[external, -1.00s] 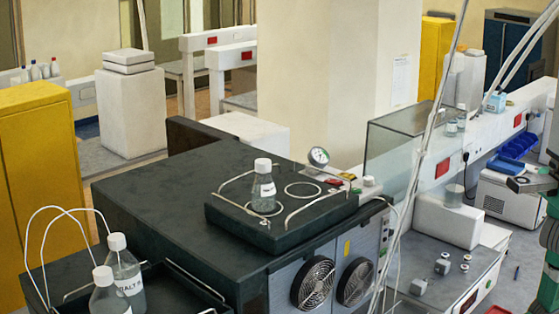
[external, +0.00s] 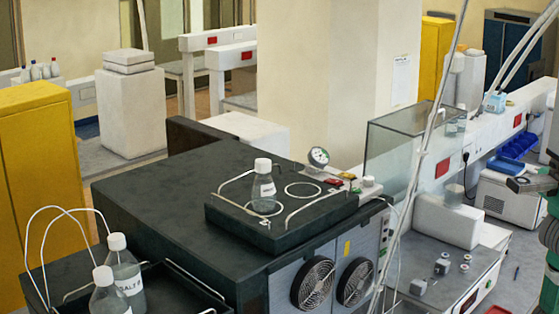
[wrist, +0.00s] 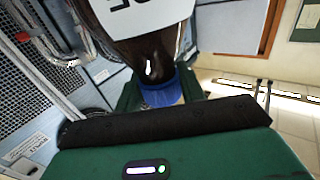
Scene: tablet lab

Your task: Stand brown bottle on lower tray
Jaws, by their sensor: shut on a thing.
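The brown bottle (wrist: 135,45) fills the upper middle of the wrist view, with a blue cap (wrist: 160,92) and a white label (wrist: 140,15). My gripper (wrist: 163,86) is shut on it around the cap end, with green finger parts on both sides. The bottle's far end is out of frame, and its tilt is unclear. In the external view, the lower tray (external: 182,273) is dark with metal rails at bottom left, partly cut off. Two clear bottles with white caps (external: 124,268) stand there. My gripper and the brown bottle are outside the external view.
A raised dark tray (external: 290,222) on the black cabinet (external: 165,195) holds a clear white-capped bottle (external: 263,190) beside an empty white ring (external: 303,190). A gauge (external: 318,157) stands behind. White tubes (external: 45,225) arch over the lower tray. Metal mesh (wrist: 30,65) shows left in the wrist view.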

